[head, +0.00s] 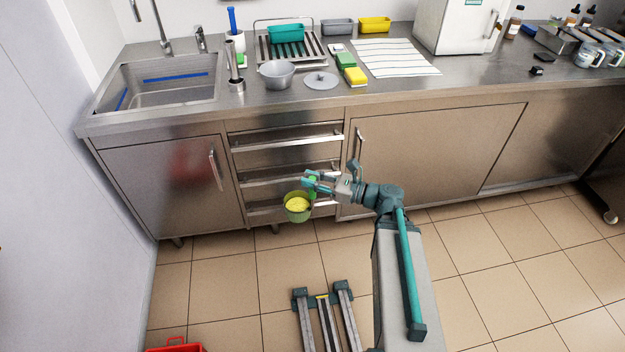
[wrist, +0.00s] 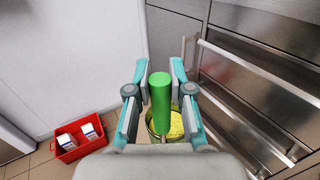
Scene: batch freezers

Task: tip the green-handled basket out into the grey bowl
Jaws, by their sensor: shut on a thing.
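My gripper (head: 312,182) is shut on the green handle (wrist: 160,100) of the basket, which stands up between its fingers in the wrist view. The basket (head: 298,217) hangs low in front of the drawers, below the counter, with yellow contents (head: 298,204) in it. It looks roughly upright. In the wrist view the yellow contents (wrist: 176,126) show partly behind the handle and fingers. The grey bowl (head: 276,74) stands on the steel counter, right of the sink, well above and behind the basket. Its inside is mostly hidden from this angle.
Drawer handles (head: 288,141) stick out close behind the basket. A grey disc (head: 321,80), a metal cylinder (head: 235,82) and a yellow sponge (head: 355,76) lie near the bowl. A teal tub (head: 286,33) sits behind it. A red crate (wrist: 85,146) with white boxes stands on the floor.

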